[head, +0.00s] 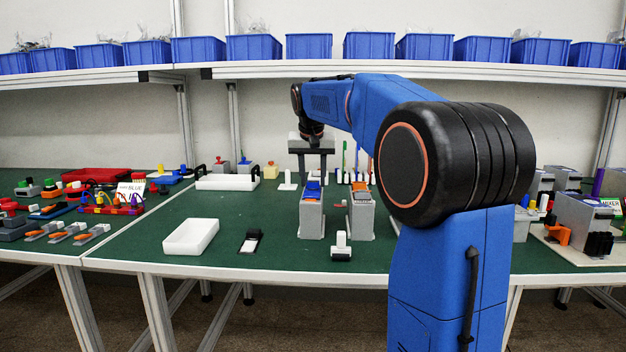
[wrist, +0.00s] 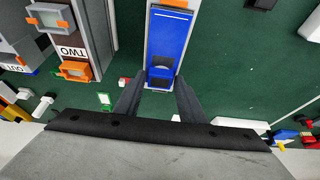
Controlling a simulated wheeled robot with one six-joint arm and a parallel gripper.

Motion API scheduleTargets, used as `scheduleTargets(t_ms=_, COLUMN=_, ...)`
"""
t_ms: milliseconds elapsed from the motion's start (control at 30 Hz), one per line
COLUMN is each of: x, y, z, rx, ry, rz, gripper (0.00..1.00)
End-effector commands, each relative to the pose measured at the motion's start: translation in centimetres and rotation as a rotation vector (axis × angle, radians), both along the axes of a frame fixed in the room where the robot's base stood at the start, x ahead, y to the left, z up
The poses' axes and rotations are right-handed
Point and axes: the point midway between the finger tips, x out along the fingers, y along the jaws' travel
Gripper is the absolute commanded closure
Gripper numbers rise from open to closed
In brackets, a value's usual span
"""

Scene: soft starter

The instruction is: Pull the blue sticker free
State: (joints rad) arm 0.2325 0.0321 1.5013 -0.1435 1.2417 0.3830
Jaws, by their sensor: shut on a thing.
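The blue sticker (wrist: 160,79) shows in the wrist view as a small blue piece at the near end of a long blue panel (wrist: 168,38). A dark patch lies between the two. In the head view, blue shows on top of a grey box (head: 312,220), below my gripper (head: 313,178). My gripper also shows in the wrist view (wrist: 158,88), with one finger on each side of the small blue piece. It is shut on that piece, though the contact itself is hard to see. The fingers point down at the box.
A second grey box (head: 361,218) stands close on the right. A white block (head: 341,246), a black-and-white part (head: 250,241) and a white tray (head: 191,236) lie nearer the front edge. Green table is free left of the boxes.

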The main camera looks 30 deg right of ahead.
Motion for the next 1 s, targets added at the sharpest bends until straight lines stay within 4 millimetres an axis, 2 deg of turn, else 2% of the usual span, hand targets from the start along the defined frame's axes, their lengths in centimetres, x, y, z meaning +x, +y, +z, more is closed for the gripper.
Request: scheduleTargets(t_ms=1000, x=0.01, y=-0.01, z=0.95, rx=0.0, ry=0.0, rz=0.0, gripper=0.85)
